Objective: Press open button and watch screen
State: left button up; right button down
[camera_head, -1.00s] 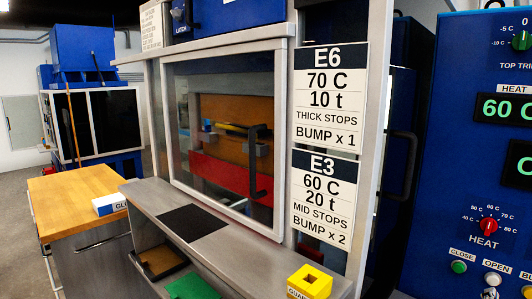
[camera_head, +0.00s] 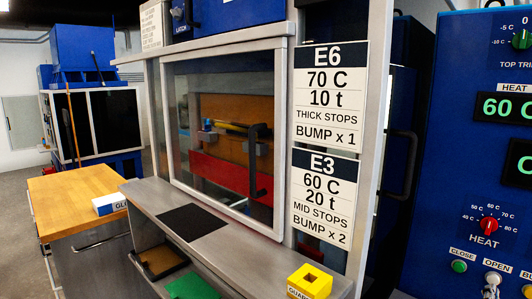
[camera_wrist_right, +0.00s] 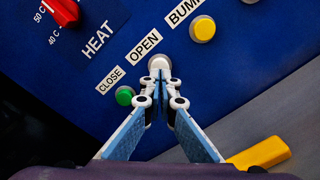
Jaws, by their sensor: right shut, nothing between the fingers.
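The white OPEN button (camera_wrist_right: 159,63) is on the blue control panel (camera_wrist_right: 235,75), under its OPEN label. My right gripper (camera_wrist_right: 160,82) is shut and empty, with its fingertips at the lower edge of the button. I cannot tell whether they touch or press it. In the head view the OPEN button (camera_head: 492,278) is at the lower right, with my right gripper (camera_head: 491,292) just below it, partly cut off by the frame. A screen (camera_head: 503,107) on the panel reads 60 C in green. A second screen (camera_head: 518,163) is cut off at the right edge. My left gripper is out of view.
The green CLOSE button (camera_wrist_right: 125,95) is left of the gripper and the yellow BUMP button (camera_wrist_right: 203,29) is to its upper right. The red HEAT knob (camera_head: 489,225) is above the buttons. A press with a clear door (camera_head: 225,130) stands left of the panel.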

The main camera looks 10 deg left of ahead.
jog(key=shift+b+x, duration=0.5)
jog(key=shift+x, duration=1.4)
jog(key=p, duration=0.2)
send_near(493, 281)
jog(key=x, duration=0.3)
jog(key=shift+s+a, duration=0.1)
jog(key=shift+f, duration=0.15)
dwell(3.1)
